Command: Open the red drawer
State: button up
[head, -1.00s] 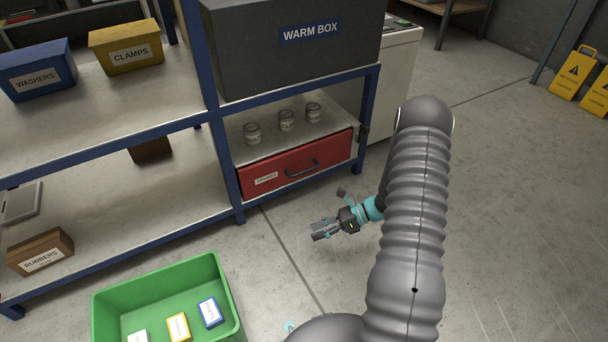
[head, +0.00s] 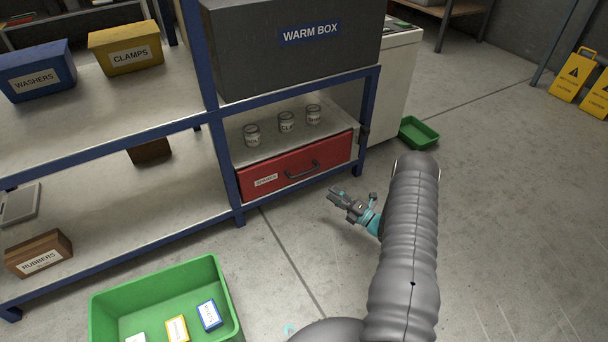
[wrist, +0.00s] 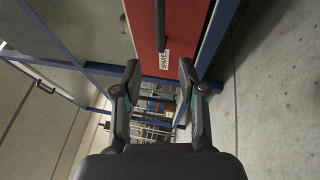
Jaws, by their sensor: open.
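The red drawer (head: 327,157) sits at the bottom of the shelf unit's right bay, under the warm box. It is shut, with a dark bar handle (head: 302,169) across its front and a white label at its left. My gripper (head: 335,194) is in front of the drawer, below and right of the handle, apart from it. In the wrist view, my gripper (wrist: 159,77) has its two fingers spread with nothing between them. The red drawer (wrist: 146,14) and its handle (wrist: 160,22) show beyond the fingertips, turned on their side.
Blue posts (head: 228,175) frame the bay. A large green bin (head: 95,312) with several small boxes is on the floor at lower left. A small green tray (head: 418,133) lies behind my arm.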

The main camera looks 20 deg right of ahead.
aim_at(304, 174)
jog(key=b+x, duration=0.1)
jog(key=x, duration=1.2)
jog(key=shift+w+a, duration=0.3)
grip_shut()
